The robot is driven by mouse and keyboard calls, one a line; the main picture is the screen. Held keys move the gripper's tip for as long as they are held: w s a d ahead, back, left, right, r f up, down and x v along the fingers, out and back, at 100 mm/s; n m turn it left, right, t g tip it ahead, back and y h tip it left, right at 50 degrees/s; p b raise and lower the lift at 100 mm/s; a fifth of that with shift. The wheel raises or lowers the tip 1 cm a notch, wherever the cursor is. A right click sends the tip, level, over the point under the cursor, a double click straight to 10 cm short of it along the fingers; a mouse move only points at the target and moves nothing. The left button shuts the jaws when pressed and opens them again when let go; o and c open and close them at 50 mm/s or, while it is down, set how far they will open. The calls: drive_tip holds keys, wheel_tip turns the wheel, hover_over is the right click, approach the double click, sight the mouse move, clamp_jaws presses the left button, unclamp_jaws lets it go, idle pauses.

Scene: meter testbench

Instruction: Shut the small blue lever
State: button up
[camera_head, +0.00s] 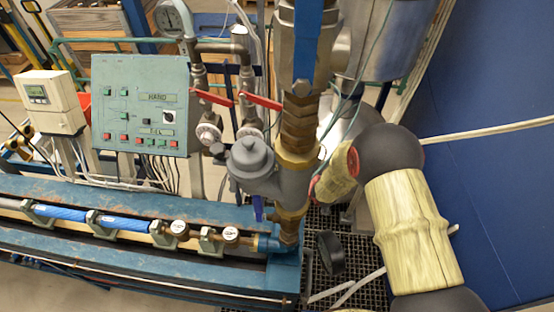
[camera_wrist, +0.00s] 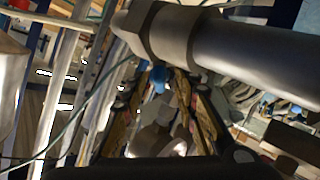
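In the wrist view a small rounded blue piece (camera_wrist: 158,78), which looks like the end of the small blue lever, shows just below a thick grey pipe (camera_wrist: 215,45). My gripper (camera_wrist: 161,82) has its fingers apart, one on each side of the blue piece. I cannot tell whether either finger touches it. In the head view my arm (camera_head: 410,225) reaches in from the lower right, and its end goes behind the vertical pipe, so the fingers are hidden there. A small blue strip (camera_head: 257,208) shows below the grey meter body (camera_head: 252,165); I cannot tell whether it is the same lever.
A large blue handle (camera_head: 308,40) lies along the vertical pipe at the top. Two red levers (camera_head: 262,101) (camera_head: 213,97) sit left of it. A green control panel (camera_head: 141,105) and a blue bench (camera_head: 130,200) are at the left. A blue wall (camera_head: 490,130) bounds the right.

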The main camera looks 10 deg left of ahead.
drive_tip(key=shift+c, duration=1.2)
drive_tip(key=c, duration=0.4)
clamp_jaws()
drive_tip(key=shift+f+b, duration=0.1)
drive_tip(key=shift+b, duration=0.35)
drive_tip(key=shift+m+t+b, duration=0.3)
drive_tip(key=shift+m+b, duration=0.1)
drive_tip(key=shift+b, duration=0.1)
drive_tip(key=shift+m+t+h+b, duration=0.3)
drive_tip(key=shift+b, duration=0.15)
drive_tip(key=o, duration=0.7)
unclamp_jaws()
